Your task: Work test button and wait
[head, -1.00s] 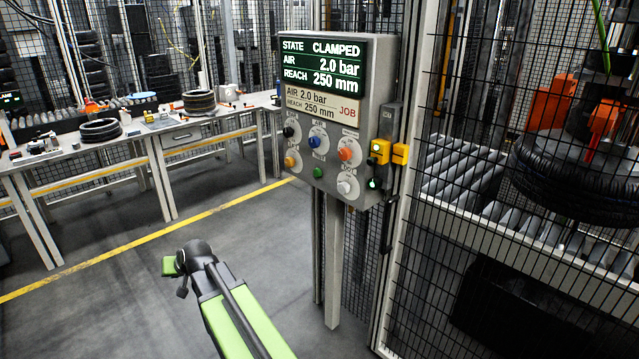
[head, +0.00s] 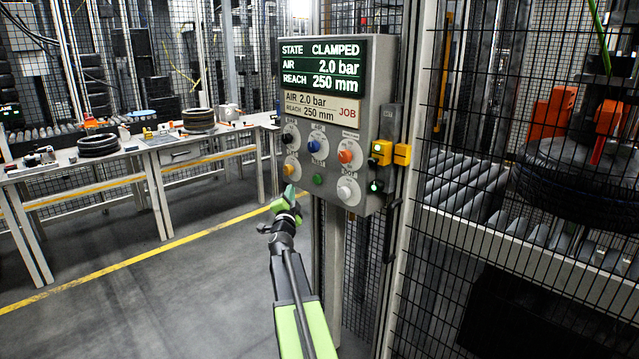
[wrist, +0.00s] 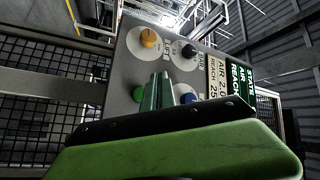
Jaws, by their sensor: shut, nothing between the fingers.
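The grey control panel (head: 377,110) stands on a post, and its screen (head: 322,66) reads CLAMPED, AIR 2.0 bar, REACH 250 mm. It carries a black knob (head: 290,133), blue knob (head: 314,146), orange-red knob (head: 345,156), yellow knob (head: 288,170), green button (head: 318,180) and white button (head: 347,192). I cannot read which is the test button. My gripper (head: 289,192) is shut and empty, just below the yellow knob in the head view. In the wrist view, its fingers (wrist: 162,82) point at the panel, close right of the green button (wrist: 138,95); contact is unclear.
A job card (head: 318,108) below the screen reads AIR 2.0 bar, REACH 250 mm. A yellow switch unit (head: 381,152) sits on the panel's right side. A mesh fence (head: 480,240) screens a tyre (head: 565,190) on rollers. Workbenches stand left; floor before them is clear.

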